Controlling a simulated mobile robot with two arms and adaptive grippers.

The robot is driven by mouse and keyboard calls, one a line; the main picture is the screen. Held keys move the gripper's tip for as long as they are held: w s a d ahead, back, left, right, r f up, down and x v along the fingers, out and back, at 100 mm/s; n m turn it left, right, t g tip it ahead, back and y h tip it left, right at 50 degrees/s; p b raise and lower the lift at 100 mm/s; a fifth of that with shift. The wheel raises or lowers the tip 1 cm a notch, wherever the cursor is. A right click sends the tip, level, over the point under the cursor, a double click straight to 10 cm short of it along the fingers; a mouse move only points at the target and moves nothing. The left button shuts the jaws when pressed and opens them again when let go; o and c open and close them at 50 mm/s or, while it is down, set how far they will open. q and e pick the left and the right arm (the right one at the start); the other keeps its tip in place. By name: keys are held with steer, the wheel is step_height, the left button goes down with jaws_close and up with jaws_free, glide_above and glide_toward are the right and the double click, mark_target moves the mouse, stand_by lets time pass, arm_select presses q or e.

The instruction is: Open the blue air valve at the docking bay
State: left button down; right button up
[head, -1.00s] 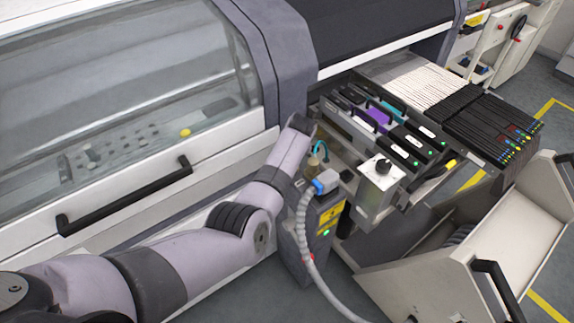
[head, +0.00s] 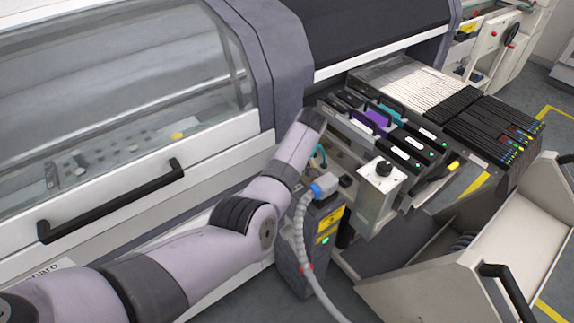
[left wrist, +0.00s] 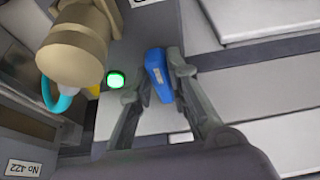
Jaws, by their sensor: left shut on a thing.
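The blue valve lever (left wrist: 157,72) stands between the two grey fingers of my left gripper (left wrist: 154,80) in the left wrist view, and the fingers are shut on it. In the head view my left arm reaches across to the docking post (head: 292,266), and its forearm hides the gripper and the lever. My right gripper is in neither view.
A beige cylindrical fitting (left wrist: 72,55) with a teal tube (left wrist: 62,103) and a lit green lamp (left wrist: 116,79) sit beside the lever. A grey corrugated hose (head: 298,236) hangs at the post. A feeder trolley (head: 540,205) stands at right.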

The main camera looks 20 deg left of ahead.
arm_select(q)
steer(key=c, duration=1.5)
jaws_free()
steer(key=shift+d+r, duration=0.1)
steer(key=v, duration=0.7)
steer(key=shift+r, duration=0.1)
